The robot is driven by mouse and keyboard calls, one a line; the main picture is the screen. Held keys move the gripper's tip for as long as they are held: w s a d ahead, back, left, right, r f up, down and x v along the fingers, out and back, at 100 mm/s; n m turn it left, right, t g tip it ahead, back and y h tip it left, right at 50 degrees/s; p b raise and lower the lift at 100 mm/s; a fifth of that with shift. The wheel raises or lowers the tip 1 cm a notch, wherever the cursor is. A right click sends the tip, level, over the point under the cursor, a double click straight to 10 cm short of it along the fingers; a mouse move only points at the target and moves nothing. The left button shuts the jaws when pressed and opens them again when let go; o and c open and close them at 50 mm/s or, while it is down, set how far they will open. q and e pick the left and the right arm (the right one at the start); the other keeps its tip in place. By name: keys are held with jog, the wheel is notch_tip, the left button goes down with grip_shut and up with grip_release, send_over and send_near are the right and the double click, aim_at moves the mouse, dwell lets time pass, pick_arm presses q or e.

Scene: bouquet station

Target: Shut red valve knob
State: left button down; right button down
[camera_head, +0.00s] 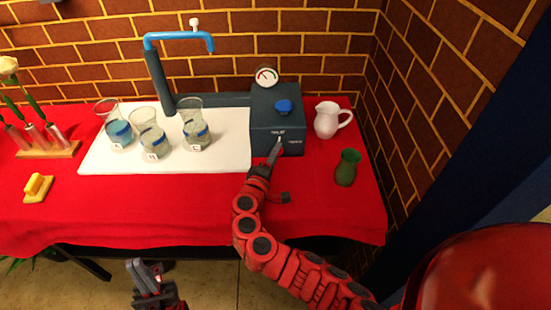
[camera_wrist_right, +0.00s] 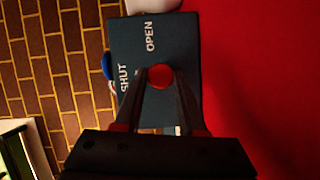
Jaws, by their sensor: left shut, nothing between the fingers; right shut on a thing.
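The red valve knob (camera_wrist_right: 160,76) is on the front of a dark box (camera_head: 262,105), near white SHUT and OPEN lettering. My right gripper (camera_wrist_right: 158,80) has its two fingertips on either side of the knob, shut on it. In the head view my right gripper (camera_head: 272,150) reaches the lower front of the box and mostly hides the knob. The knob's pointing direction cannot be told. My left gripper (camera_head: 152,272) is shut and empty, low in front of the table.
The box also has a gauge (camera_head: 266,76) and a blue knob (camera_head: 284,106). A white pitcher (camera_head: 327,121) and a green vase (camera_head: 347,168) stand to its right. Several glass beakers (camera_head: 153,142) stand on a white board (camera_head: 226,158) under a blue tap (camera_head: 180,36).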

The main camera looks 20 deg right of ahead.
jog(key=shift+f+n+t+b, duration=0.15)
jog(key=shift+n+t+b, duration=0.25)
jog(key=shift+n, duration=0.4)
jog(key=c, duration=0.5)
grip_release()
jog(key=shift+a, duration=0.1)
jog(key=b+v, duration=0.1)
jog(key=v, duration=1.4)
jog(key=shift+s+a+f, duration=0.15)
jog(key=shift+a, duration=0.3)
jog(key=shift+v, duration=0.75)
